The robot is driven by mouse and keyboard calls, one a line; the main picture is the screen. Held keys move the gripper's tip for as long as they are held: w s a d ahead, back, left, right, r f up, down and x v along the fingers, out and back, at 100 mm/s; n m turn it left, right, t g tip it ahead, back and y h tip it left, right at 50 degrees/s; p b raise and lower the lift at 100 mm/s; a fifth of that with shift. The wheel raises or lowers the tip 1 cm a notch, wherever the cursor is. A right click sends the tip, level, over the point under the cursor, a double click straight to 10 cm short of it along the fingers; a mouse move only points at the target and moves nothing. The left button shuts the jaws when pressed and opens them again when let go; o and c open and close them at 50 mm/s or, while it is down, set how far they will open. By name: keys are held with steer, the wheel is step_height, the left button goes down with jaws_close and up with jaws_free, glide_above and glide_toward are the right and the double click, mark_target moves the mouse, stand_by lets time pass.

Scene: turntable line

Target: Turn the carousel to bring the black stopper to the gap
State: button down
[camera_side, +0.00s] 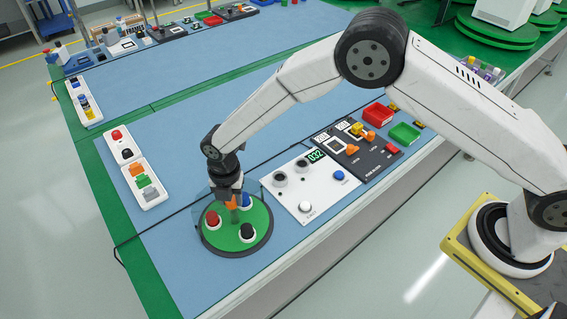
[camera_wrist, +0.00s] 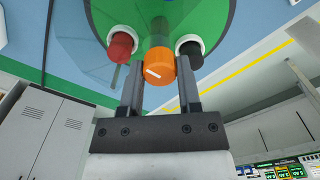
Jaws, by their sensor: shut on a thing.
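The carousel is a green disc (camera_side: 226,240) with a dark rim. A red stopper (camera_side: 212,218) stands on its left side, a blue stopper (camera_side: 245,200) at the back right and the black stopper (camera_side: 247,231) at the front right. My gripper (camera_side: 232,197) points down over the middle, shut on the orange knob (camera_wrist: 160,67). In the wrist view, the red stopper (camera_wrist: 121,45) is left of the knob and the black stopper (camera_wrist: 189,50) right of it. A clear screen stands around the back of the disc; I cannot make out the gap's edges.
A white panel (camera_side: 318,196) with dials, a display and buttons lies close right of the carousel, with a dark panel (camera_side: 373,158) beyond it. White trays (camera_side: 148,190) with coloured pieces lie at the left. The blue mat behind the carousel is mostly clear.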

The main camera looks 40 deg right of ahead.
steer(key=shift+c, duration=1.4)
jaws_free()
steer(key=shift+r, duration=3.9)
